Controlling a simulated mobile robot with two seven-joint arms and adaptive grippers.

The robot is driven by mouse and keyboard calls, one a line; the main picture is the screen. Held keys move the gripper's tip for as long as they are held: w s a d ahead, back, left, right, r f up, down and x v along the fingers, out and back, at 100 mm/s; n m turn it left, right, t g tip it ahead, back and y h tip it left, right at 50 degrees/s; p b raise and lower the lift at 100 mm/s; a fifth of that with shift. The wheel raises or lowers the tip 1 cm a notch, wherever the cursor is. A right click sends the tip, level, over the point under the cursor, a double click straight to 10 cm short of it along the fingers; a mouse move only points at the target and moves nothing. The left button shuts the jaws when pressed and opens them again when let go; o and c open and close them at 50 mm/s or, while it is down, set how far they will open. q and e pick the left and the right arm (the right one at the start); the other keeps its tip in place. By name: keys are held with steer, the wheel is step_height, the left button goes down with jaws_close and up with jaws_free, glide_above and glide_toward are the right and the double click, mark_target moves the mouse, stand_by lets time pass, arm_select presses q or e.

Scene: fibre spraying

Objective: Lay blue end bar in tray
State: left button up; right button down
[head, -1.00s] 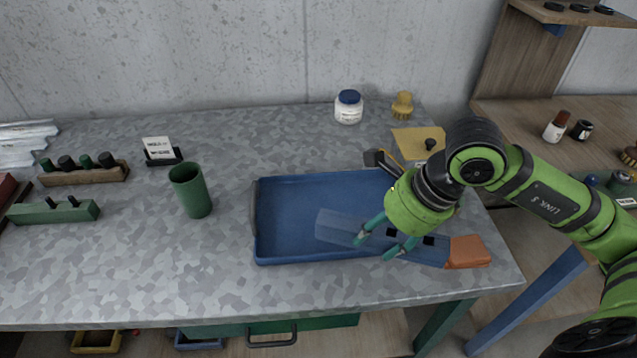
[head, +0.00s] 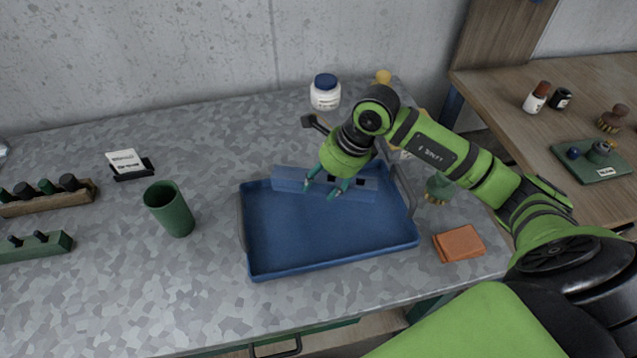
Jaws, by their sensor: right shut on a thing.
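The blue end bar (head: 290,181) is a long blue piece lying along the far side of the blue tray (head: 300,268). My right gripper (head: 325,190) is shut on the bar near its middle, with teal fingers pointing down. Whether the bar touches the tray floor or hangs just above it I cannot tell. Part of the bar is hidden behind the fingers. The tray is otherwise empty. My left gripper is not in view.
A green cup (head: 169,209) stands left of the tray. An orange block (head: 459,243) lies to its right. A white jar with a blue lid (head: 325,93) stands behind it. Wooden (head: 45,197) and green (head: 35,246) peg racks are at the left. The table front is clear.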

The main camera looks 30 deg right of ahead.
mark_target(318, 189)
steer(key=shift+w+f, duration=0.2)
steer(key=shift+w, duration=0.45)
steer(key=shift+w+f, duration=0.35)
step_height(318, 189, down, 3)
steer(key=shift+f+p, duration=0.15)
steer(key=shift+p, duration=0.9)
steer(key=shift+f, duration=0.25)
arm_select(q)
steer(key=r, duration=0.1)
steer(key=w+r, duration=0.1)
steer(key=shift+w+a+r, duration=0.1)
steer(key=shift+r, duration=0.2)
arm_select(e)
steer(key=shift+f, duration=0.1)
steer(key=shift+f, duration=0.15)
steer(key=c, duration=0.5)
jaws_free()
steer(key=shift+c, duration=0.2)
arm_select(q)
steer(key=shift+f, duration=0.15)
arm_select(e)
steer(key=shift+s, duration=0.1)
